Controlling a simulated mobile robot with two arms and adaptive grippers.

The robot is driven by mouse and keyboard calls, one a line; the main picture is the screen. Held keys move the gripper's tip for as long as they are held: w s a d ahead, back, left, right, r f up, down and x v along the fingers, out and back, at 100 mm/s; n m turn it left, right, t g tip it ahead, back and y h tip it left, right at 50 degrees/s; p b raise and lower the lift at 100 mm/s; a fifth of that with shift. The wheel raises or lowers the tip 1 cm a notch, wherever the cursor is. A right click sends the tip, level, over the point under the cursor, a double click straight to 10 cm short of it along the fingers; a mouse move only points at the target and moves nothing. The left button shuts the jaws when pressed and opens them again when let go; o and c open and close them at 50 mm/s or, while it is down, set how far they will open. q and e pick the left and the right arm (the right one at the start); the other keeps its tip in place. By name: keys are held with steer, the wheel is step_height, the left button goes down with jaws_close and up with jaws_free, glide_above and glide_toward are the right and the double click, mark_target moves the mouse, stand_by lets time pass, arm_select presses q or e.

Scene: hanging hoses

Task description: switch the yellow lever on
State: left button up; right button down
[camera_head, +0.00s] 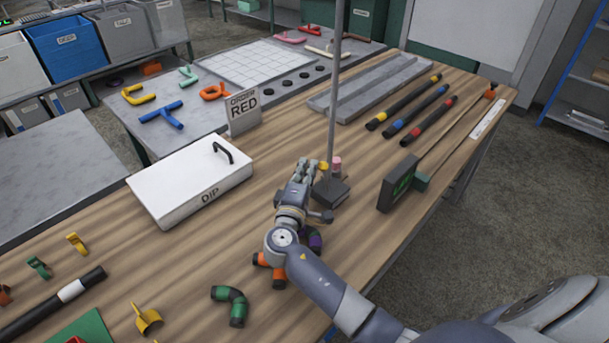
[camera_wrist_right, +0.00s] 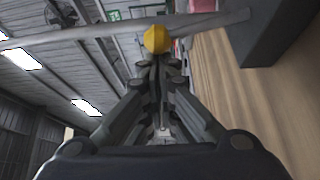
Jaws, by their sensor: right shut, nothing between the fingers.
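The yellow lever shows as a small yellow knob (camera_head: 323,166) by the foot of a thin grey pole, above a dark base block (camera_head: 332,193). In the right wrist view the round yellow knob (camera_wrist_right: 157,38) sits just beyond the fingertips. My right gripper (camera_head: 312,168) is shut and empty, its tips right beside the knob. In the wrist view its fingers (camera_wrist_right: 158,62) come together just below the knob; I cannot tell whether they touch it. The lever's stem is mostly hidden, so its position is unclear. My left gripper is not in view.
The grey pole (camera_head: 333,90) rises close to my right gripper. A pink piece (camera_head: 337,163) is beside it. A white DIP box (camera_head: 190,181) lies left, a dark display box (camera_head: 398,183) right. Pipe elbows (camera_head: 230,305) lie nearby. Bare wood lies between the base block and display box.

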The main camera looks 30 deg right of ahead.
mark_target(325, 178)
steer(key=shift+m+h, duration=0.5)
steer(key=shift+m, duration=0.4)
steer(key=shift+s+d+r+b, duration=0.15)
steer(key=shift+s+d+b, duration=0.15)
steer(key=shift+s+b, duration=0.6)
steer(key=shift+s+d+r+b, duration=0.2)
steer(key=shift+s+d+b, duration=0.15)
steer(key=shift+s+b, duration=0.45)
steer(key=shift+s+d+r+b, duration=0.15)
steer(key=shift+s+d+b, duration=0.15)
steer(key=shift+s+b, duration=0.6)
steer(key=shift+s, duration=0.25)
steer(key=shift+s+f, duration=0.1)
steer(key=v, duration=1.2)
steer(key=shift+p, duration=0.3)
